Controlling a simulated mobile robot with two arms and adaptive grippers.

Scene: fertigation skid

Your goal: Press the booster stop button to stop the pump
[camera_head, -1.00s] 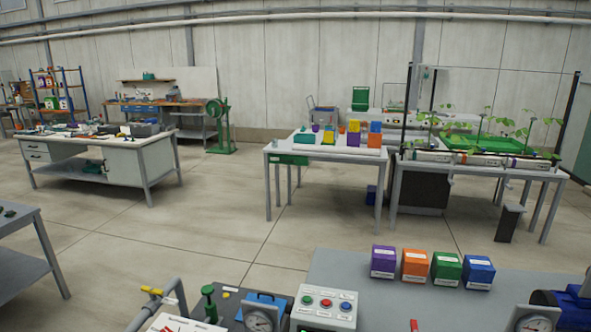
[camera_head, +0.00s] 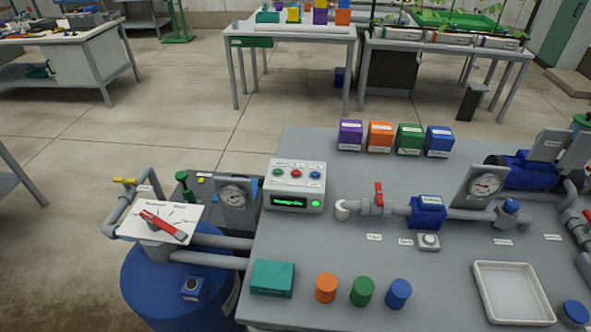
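A light grey control box (camera_head: 294,200) stands near the left edge of the grey skid table. Its sloped top carries a green button (camera_head: 278,172), a red button (camera_head: 296,173) and a blue button (camera_head: 315,174) in a row. Its front has a dark display with lit green markings and a green light (camera_head: 316,204). The small labels are too small to read, so I cannot tell which button is the booster stop. Neither of my grippers is in view.
A pipe run with a red-handled valve (camera_head: 379,194), blue fitting (camera_head: 428,212) and gauge (camera_head: 485,185) crosses the table (camera_head: 350,265). A small grey button box (camera_head: 429,241), white tray (camera_head: 512,292) and coloured blocks stand around. A blue tank (camera_head: 160,285) stands left.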

